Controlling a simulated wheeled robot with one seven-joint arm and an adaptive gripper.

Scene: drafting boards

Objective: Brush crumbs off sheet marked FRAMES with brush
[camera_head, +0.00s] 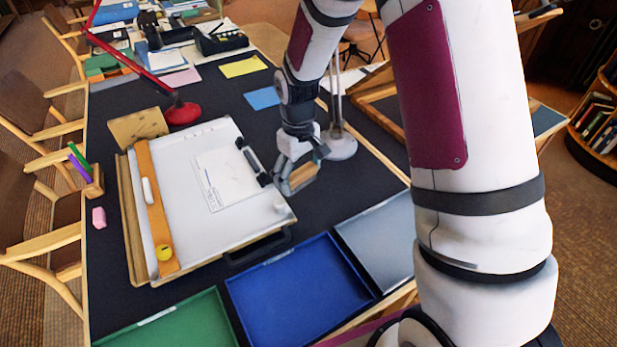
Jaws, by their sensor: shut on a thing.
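My gripper (291,168) is at the right edge of the white drawing board (185,150), shut on a tan, wood-coloured piece that looks like the brush (298,179). The fingers partly hide it, and I cannot see whether it touches anything. A white sheet (228,178) with faint drawing and small print lies on the board, left of my gripper and apart from it. The FRAMES marking is not readable at this size, and crumbs are too small to make out.
A dark bar (253,160) lies between the sheet and my gripper. A lamp base (341,146) stands behind my gripper. Blue (300,292) and green (165,326) trays are in front.

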